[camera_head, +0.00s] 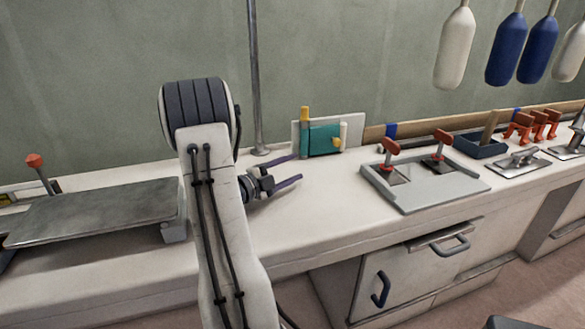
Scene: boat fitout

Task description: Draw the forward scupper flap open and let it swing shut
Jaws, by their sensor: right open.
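A teal flap (321,139) with yellow fittings stands on a pale backing plate (358,131) at the back of the counter, near the middle of the view. It looks closed against the plate. It looks most like the scupper flap, but I cannot tell for certain that it is the forward one. My right gripper (298,168) is just in front and to the left of it, low over the counter. Its two purple fingers are apart, with nothing between them. My right arm hides part of the counter and wall. My left gripper is out of view.
A metal pole (255,80) rises behind my gripper. A grey tray (420,205) with red-handled fittings is to the right, with a blue bin (481,147) beyond. A grey raised plate (95,212) is at left. The counter (320,215) before the flap is clear.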

